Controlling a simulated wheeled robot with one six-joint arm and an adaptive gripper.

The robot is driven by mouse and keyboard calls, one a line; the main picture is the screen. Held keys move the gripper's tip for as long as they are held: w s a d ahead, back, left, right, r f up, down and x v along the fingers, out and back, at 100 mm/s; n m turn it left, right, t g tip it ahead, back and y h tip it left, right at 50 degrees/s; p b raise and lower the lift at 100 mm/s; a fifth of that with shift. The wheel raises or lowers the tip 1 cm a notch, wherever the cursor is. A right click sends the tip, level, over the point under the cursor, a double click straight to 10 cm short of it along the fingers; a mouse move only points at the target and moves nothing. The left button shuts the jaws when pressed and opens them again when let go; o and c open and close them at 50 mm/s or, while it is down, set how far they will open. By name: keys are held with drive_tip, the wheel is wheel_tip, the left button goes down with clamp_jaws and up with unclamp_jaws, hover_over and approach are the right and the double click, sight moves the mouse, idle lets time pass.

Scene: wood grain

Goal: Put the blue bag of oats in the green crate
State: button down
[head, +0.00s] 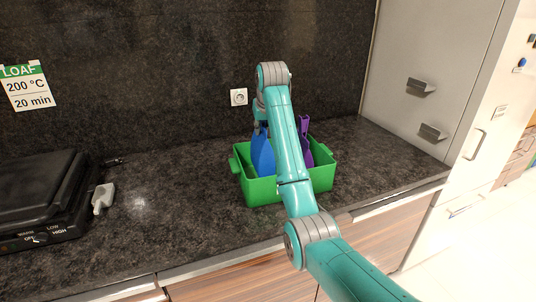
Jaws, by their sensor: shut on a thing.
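The green crate (262,190) stands on the dark countertop, partly hidden behind my teal arm. The blue bag of oats (262,155) is upright, with its lower part behind the crate's front wall, so it appears to be inside the crate's left half. My gripper (261,126) is above the crate, pointing down and shut on the top of the blue bag. My arm covers the bag's right side and most of the gripper. I cannot tell whether the bag touches the crate's floor.
A purple item (306,140) stands in the crate's right part. A black appliance (40,200) and a small white object (103,198) are on the counter at left. A tall grey cabinet (430,70) bounds the right.

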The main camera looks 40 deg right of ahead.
sight(262, 144)
drive_tip(key=shift+f, duration=3)
drive_tip(key=c, duration=1.1)
unclamp_jaws()
drive_tip(key=shift+v, duration=3.8)
drive_tip(key=shift+a, duration=0.1)
